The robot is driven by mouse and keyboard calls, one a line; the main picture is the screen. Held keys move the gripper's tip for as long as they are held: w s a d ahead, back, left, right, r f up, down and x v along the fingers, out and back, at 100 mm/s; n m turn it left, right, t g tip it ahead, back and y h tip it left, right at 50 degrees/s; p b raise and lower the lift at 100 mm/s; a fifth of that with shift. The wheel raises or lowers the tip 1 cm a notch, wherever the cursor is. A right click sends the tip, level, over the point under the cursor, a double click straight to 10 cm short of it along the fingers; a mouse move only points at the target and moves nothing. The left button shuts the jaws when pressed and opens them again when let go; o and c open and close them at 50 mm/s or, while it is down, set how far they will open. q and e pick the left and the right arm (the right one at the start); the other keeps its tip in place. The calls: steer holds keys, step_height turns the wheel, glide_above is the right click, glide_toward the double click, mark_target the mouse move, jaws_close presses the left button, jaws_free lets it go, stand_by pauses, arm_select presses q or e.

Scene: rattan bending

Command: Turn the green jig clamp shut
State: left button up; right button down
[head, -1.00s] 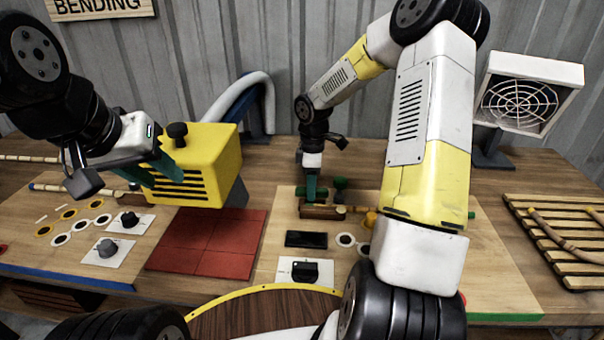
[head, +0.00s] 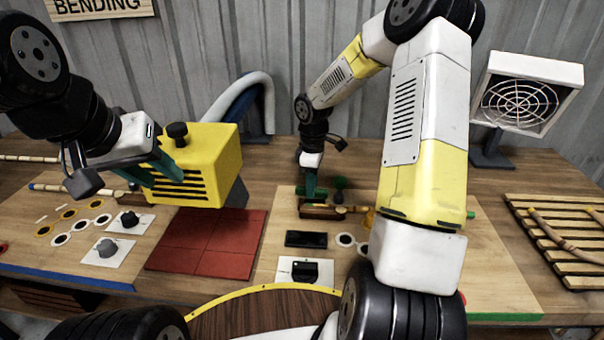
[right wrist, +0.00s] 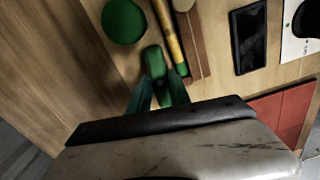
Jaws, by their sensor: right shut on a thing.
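The green jig clamp (right wrist: 153,62) is a rounded green piece beside a rattan pole (right wrist: 168,38) in the right wrist view. My right gripper (right wrist: 155,88) is shut on it, with one teal finger on each side. In the head view my right gripper (head: 311,188) points down at the jig on the right board, and its fingers partly hide the clamp. A brown jig block (head: 320,212) lies just in front. My left gripper (head: 150,175) is open and empty in front of the yellow box, its teal fingers apart.
A green round knob (right wrist: 123,20) stands near the clamp. A black plate (head: 306,239) and a black switch (head: 299,271) lie in front. The yellow box (head: 215,165) and red mat (head: 208,244) are left. A slatted rack (head: 560,240) and fan (head: 520,100) are right.

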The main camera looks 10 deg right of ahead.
steer(key=m, duration=1.2)
steer(key=shift+m, duration=2.1)
steer(key=c, duration=1.2)
jaws_free()
